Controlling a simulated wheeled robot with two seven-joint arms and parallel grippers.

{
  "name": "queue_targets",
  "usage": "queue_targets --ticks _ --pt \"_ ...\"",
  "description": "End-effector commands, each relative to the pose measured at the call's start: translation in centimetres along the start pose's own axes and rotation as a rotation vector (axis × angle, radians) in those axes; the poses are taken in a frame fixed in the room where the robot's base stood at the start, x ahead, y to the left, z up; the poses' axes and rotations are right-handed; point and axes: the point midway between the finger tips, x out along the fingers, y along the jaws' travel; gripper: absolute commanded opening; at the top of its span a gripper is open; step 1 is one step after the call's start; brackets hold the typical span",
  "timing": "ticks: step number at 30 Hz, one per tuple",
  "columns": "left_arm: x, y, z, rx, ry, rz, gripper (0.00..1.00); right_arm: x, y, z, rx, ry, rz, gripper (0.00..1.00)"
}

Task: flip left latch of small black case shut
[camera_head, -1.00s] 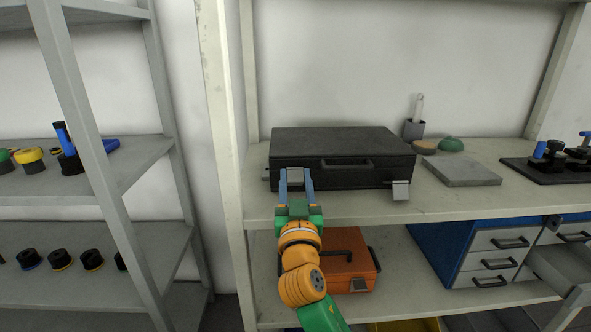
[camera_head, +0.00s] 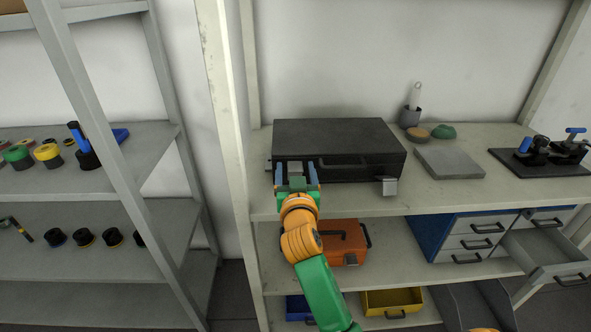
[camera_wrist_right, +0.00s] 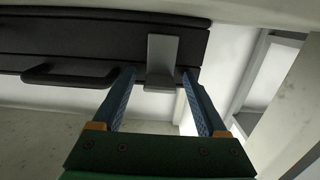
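The small black case (camera_head: 340,135) lies closed on the upper shelf board, its handle on the front. Its left latch (camera_wrist_right: 161,62), a grey plate on the case's front edge, sits between the fingers of my right gripper (camera_head: 297,174). In the right wrist view this gripper (camera_wrist_right: 160,100) is open, one blue finger on each side of the latch, with gaps visible. The right latch (camera_head: 389,187) sticks out from the lower front edge. My left gripper is not in view.
A frame post (camera_head: 228,130) stands close left of the case. To its right are a grey slab (camera_head: 450,161), a dark cup (camera_head: 409,117) and a black board with clamps (camera_head: 540,165). An orange case (camera_head: 345,240) lies below, beside my right arm.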

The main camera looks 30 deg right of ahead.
Motion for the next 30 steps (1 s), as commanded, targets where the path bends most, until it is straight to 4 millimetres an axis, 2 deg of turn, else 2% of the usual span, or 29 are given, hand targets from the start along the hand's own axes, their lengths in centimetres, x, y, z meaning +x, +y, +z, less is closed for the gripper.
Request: queue_targets --ticks 8,15,19,30 --pt "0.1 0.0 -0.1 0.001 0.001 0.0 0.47 -0.3 0.0 0.0 0.0 0.0 -0.001 0.75" --pt "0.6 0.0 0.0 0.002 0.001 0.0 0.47 -5.1 0.0 0.2 0.003 -0.002 0.0 0.75" --pt "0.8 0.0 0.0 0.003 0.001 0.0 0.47 -6.8 0.0 0.1 0.001 -0.001 -0.001 0.75" --pt "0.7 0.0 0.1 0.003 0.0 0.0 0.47 -7.1 0.0 0.0 0.0 0.0 0.0 0.75"
